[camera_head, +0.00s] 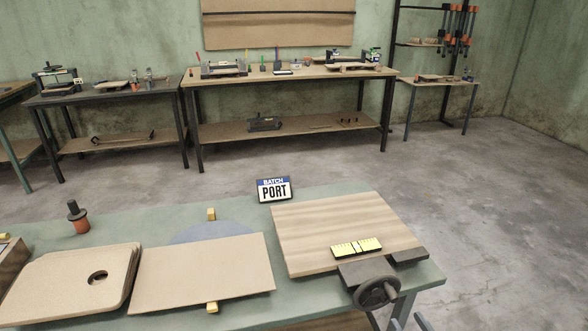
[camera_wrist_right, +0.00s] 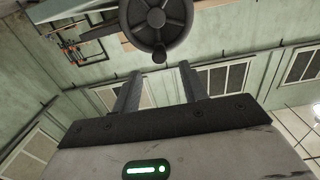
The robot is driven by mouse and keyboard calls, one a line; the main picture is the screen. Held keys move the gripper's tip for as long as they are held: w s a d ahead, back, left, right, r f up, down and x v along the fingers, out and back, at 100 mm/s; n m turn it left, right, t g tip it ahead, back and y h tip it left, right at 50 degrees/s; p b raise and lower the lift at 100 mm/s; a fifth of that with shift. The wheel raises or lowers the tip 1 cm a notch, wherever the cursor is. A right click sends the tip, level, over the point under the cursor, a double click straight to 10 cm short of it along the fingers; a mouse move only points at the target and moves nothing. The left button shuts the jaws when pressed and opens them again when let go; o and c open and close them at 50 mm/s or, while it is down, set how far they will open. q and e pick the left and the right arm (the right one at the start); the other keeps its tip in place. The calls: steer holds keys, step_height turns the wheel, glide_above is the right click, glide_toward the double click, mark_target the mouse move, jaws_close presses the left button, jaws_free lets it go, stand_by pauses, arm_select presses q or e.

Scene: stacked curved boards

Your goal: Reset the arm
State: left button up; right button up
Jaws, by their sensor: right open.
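My right gripper shows only as fingertips at the bottom right edge of the head view (camera_head: 410,321), beside the front right of the workbench. In the right wrist view its two dark fingers (camera_wrist_right: 159,82) stand apart with nothing between them. A black handwheel (camera_wrist_right: 158,22) is beyond them; it also shows in the head view (camera_head: 376,291) at the bench's front edge. A stack of curved boards with a round hole (camera_head: 72,281) lies at the bench's left. A flat tan board (camera_head: 203,272) lies over a blue-grey disc (camera_head: 212,231) between yellow blocks. My left gripper is not in view.
The green bench top (camera_head: 150,222) also holds a striped wooden board (camera_head: 335,228), a yellow marked piece (camera_head: 356,247), a "BATCH PORT" sign (camera_head: 274,190) and an orange-black tool (camera_head: 78,217). Other worktables stand along the far wall. The floor at the right (camera_head: 500,220) is clear.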

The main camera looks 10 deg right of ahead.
steer(key=s+a+r+n+g+h, duration=0.1)
steer(key=s+a+r+g, duration=0.2)
steer(key=s+a+g, duration=0.35)
steer(key=s+a+r+g, duration=0.2)
steer(key=s+a+g, duration=0.2)
steer(key=s+g, duration=0.55)
steer(key=w+a+f+t+y, duration=0.1)
steer(key=w+a+f+t, duration=0.1)
steer(key=f+t, duration=0.2)
steer(key=w+a+f+t+y, duration=0.1)
steer(key=w+a+f+t, duration=0.1)
steer(key=f+t, duration=0.2)
steer(key=shift+a+f+n, duration=0.25)
steer(key=shift+f+n, duration=0.15)
steer(key=shift+f, duration=0.5)
